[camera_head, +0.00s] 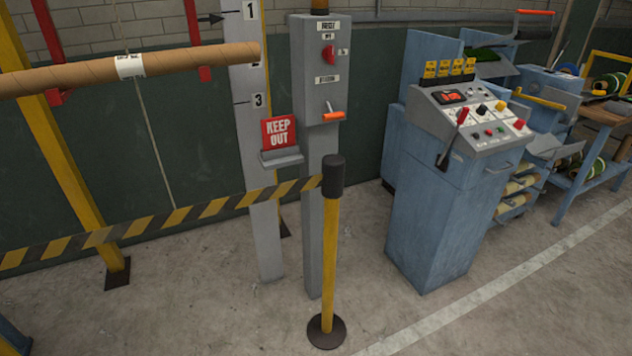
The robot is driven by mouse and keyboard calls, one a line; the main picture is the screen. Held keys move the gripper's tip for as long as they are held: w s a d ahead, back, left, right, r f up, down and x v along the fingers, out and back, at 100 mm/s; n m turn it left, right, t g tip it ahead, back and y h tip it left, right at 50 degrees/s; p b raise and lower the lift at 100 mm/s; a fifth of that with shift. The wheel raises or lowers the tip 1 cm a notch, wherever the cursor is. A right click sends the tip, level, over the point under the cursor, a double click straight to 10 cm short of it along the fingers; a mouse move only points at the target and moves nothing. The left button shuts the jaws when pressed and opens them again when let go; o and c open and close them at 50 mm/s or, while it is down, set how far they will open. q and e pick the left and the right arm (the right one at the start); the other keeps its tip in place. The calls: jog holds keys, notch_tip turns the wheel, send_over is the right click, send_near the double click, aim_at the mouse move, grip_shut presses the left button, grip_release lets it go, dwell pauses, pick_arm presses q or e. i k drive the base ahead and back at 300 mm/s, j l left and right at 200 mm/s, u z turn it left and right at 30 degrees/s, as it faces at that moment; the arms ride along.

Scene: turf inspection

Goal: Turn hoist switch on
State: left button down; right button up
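A grey switch box (305,75) stands on a grey post in the middle of the camera_head view. A red rotary knob (329,54) is on its front, below a small white label that is too small to read surely. I cannot tell the knob's position. Another label is below it, and a lever with an orange grip (333,116) sticks out at the bottom of the box. Neither of my grippers is in view.
A yellow post (329,260) with striped tape (150,223) stands before the switch post. A red KEEP OUT sign (279,132) is left of it. A cardboard tube (185,59) hangs left. A blue control console (430,190) stands right.

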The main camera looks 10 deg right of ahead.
aim_at(329, 53)
jog(key=i+l, duration=0.2)
jog(key=l, duration=0.2)
jog(key=i+l, duration=0.15)
jog(key=l, duration=0.2)
jog(key=i+l, duration=0.2)
jog(key=l, duration=0.2)
jog(key=i+l, duration=0.2)
jog(key=l, duration=0.15)
jog(key=i+l, duration=0.2)
jog(key=l, duration=0.2)
jog(key=i+l, duration=0.15)
jog(key=l, duration=0.2)
jog(key=i+l, duration=0.2)
jog(key=l, duration=0.2)
jog(key=i+l, duration=0.2)
jog(key=l, duration=0.15)
